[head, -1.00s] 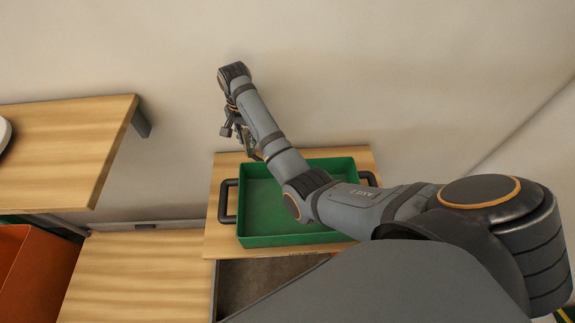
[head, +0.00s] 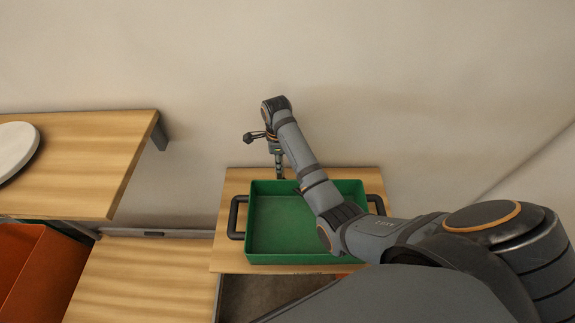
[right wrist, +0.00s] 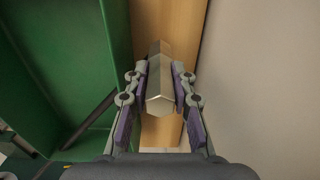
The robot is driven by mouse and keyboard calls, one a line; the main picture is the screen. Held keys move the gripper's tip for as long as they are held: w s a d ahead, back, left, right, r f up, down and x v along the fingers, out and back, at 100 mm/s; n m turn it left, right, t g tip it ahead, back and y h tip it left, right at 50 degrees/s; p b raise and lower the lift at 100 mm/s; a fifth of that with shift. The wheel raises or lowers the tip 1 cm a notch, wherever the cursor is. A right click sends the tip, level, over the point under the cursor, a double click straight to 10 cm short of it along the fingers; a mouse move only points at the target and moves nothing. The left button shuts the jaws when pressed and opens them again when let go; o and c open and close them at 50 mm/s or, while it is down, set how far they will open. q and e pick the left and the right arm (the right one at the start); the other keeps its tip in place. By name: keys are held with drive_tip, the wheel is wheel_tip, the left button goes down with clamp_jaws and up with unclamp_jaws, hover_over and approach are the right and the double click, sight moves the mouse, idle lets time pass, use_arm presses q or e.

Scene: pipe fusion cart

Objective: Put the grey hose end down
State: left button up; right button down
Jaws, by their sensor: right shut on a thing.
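The grey hose end shows in the right wrist view as a shiny metallic hexagonal piece (right wrist: 160,88) between the fingers. My right gripper (right wrist: 160,95) is shut on it, with one purple-padded finger on each side. In the head view my right gripper (head: 279,172) points down at the back edge of the wooden board (head: 232,258), just behind the green tray (head: 300,258). The piece is too small to make out in the head view. In the wrist view it is over or on the wooden strip (right wrist: 180,20); contact cannot be told. My left gripper is out of view.
The green tray wall (right wrist: 95,60) is close on one side of the gripper and the pale wall (right wrist: 260,70) on the other. A wooden shelf (head: 90,150) with a white round object (head: 14,148) and an orange bin (head: 35,275) are at left.

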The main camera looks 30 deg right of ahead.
drive_tip(key=shift+f, duration=2.3)
drive_tip(key=c, duration=1.1)
unclamp_jaws()
drive_tip(key=shift+f, duration=0.1)
wheel_tip(320, 180, up, 10)
drive_tip(key=shift+f+b, duration=0.1)
drive_tip(key=shift+b, duration=0.2)
drive_tip(key=shift+r+p, duration=0.8)
drive_tip(key=shift+r, duration=0.5)
drive_tip(key=shift+o, duration=0.3)
